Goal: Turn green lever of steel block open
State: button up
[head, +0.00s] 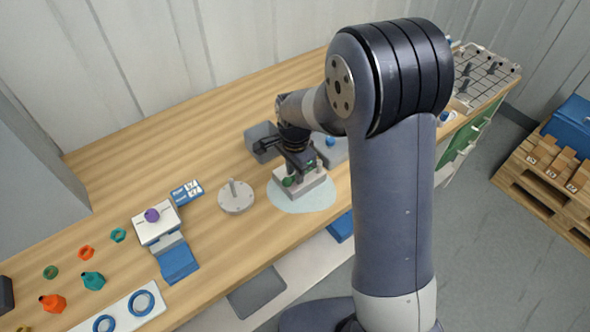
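A pale steel block (318,186) stands on a light blue round patch on the wooden bench. A small green part, which looks like the green lever (289,182), shows at the block's left front side. My gripper (298,172) is over the block, pointing down, with its dark fingers close to the top of the block and the green part. The gripper hides much of the block's top. Whether the fingers touch the lever, and how far apart they are, is too small to tell.
A round grey disc with an upright pin (236,196) stands left of the block. A grey box (262,141) is close behind my gripper. A white device with a purple knob (155,224) and coloured fittings lie further left. Bare bench (150,150) lies at the back left.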

grip_shut()
jog(key=shift+s, duration=0.1)
dwell(0.4)
jog(key=s+d+n+b, duration=0.1)
jog(key=n, duration=0.1)
jog(key=s+d+n, duration=0.1)
jog(key=n, duration=0.1)
jog(key=shift+d+b, duration=0.1)
jog(key=shift+b, duration=0.3)
jog(key=d+n+b, duration=0.2)
jog(key=d+n, duration=0.7)
jog(key=n, duration=0.5)
jog(key=shift+w, duration=0.1)
